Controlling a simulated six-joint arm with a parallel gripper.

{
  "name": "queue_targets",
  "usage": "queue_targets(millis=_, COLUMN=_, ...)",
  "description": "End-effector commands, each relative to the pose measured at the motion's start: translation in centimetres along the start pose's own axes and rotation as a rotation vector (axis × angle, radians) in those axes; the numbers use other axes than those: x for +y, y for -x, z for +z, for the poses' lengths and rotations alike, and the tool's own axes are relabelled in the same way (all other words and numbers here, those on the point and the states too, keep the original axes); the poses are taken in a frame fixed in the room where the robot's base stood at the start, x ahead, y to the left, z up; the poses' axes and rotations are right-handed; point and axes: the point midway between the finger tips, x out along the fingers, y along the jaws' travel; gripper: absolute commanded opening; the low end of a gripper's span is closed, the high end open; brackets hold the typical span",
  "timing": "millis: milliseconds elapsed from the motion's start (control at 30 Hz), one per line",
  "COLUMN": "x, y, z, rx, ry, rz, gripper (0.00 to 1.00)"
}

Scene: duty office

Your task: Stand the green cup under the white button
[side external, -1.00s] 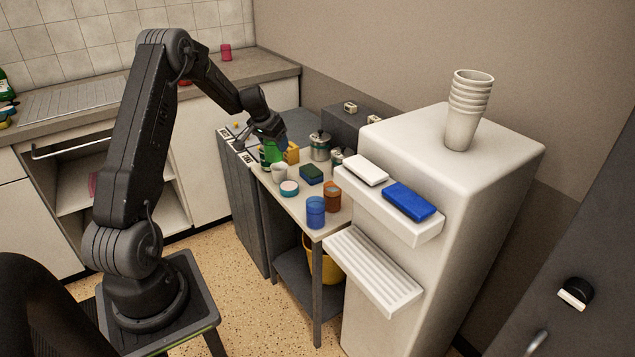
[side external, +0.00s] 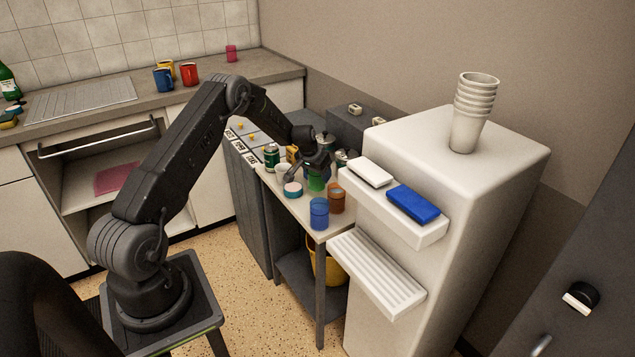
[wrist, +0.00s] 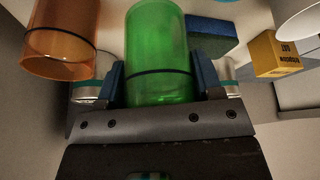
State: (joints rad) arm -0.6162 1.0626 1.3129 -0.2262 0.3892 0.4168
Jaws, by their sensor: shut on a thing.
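The green cup (side external: 316,183) is a clear green tumbler between the fingers of my gripper (side external: 314,168), over the small side table. In the wrist view the green cup (wrist: 158,40) fills the middle, with one finger of my gripper (wrist: 158,78) against each side. My gripper is shut on it. Whether its base touches the table is not clear. The white button (side external: 370,171) is the left one on the ledge of the white dispenser, to the right of my gripper. The slotted shelf (side external: 375,275) below the buttons is bare.
The blue button (side external: 413,203) is beside the white one. A brown cup (side external: 337,198) and a blue cup (side external: 319,214) stand near the table's front. A white cup (side external: 283,172), a round tub (side external: 293,189) and a can (side external: 271,157) are left of my gripper. Stacked cups (side external: 472,112) top the dispenser.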

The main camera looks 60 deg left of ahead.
Motion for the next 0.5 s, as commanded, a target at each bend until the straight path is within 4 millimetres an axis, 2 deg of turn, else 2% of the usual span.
queue_targets(millis=267, x=0.0, y=-3.3, z=1.4, rx=-0.002, ry=0.001, rz=-0.001, gripper=0.37)
queue_targets(millis=500, x=-0.1, y=-3.5, z=1.5, rx=0.0, ry=0.0, rz=-0.002, gripper=0.37)
